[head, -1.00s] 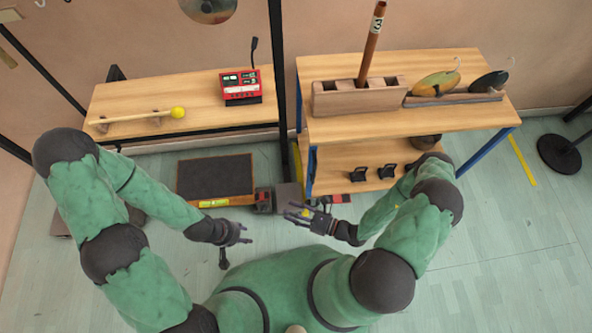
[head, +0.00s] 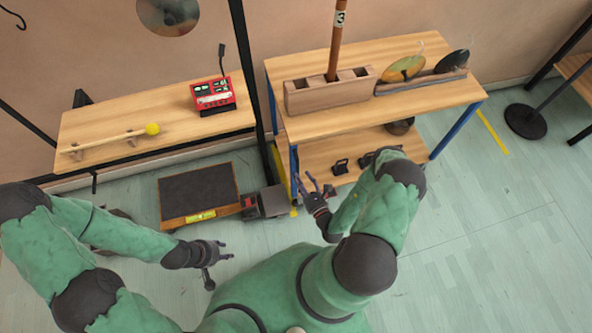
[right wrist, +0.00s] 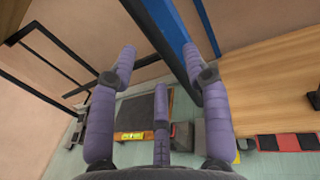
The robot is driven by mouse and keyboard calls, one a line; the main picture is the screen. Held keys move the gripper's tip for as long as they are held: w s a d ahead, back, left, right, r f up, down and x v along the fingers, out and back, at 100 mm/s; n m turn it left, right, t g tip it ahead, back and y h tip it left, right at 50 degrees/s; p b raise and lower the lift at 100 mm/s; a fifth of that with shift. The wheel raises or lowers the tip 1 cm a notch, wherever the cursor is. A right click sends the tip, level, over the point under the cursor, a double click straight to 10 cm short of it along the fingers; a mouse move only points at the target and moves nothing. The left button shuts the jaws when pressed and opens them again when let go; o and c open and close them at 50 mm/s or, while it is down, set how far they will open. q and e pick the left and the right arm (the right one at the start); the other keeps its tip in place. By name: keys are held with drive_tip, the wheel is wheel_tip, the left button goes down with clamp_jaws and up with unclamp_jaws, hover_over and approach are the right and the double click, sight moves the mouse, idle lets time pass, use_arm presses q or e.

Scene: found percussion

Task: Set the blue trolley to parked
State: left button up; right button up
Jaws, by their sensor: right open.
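The blue trolley is a two-tier wooden stand (head: 360,107) with blue legs (head: 455,131), standing at the centre right in the head view. My right gripper (head: 312,184) is open and empty beside its near left corner. In the right wrist view, a blue post (right wrist: 180,40) rises between and beyond the spread fingers of my right gripper (right wrist: 160,66). I cannot tell whether they touch it. My left gripper (head: 222,252) is open and empty over the floor, well left of the trolley. No brake or parking label is readable.
A grey box (head: 272,201) stands on the floor by the trolley's left leg. A wall shelf (head: 100,126) holds a mallet and a red device (head: 213,97).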

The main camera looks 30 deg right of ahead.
sight(297, 171)
drive_tip(key=shift+w+d+b, duration=0.1)
drive_tip(key=shift+w+b, duration=0.35)
drive_tip(key=shift+w, duration=2.05)
drive_tip(key=shift+c, duration=0.3)
clamp_jaws()
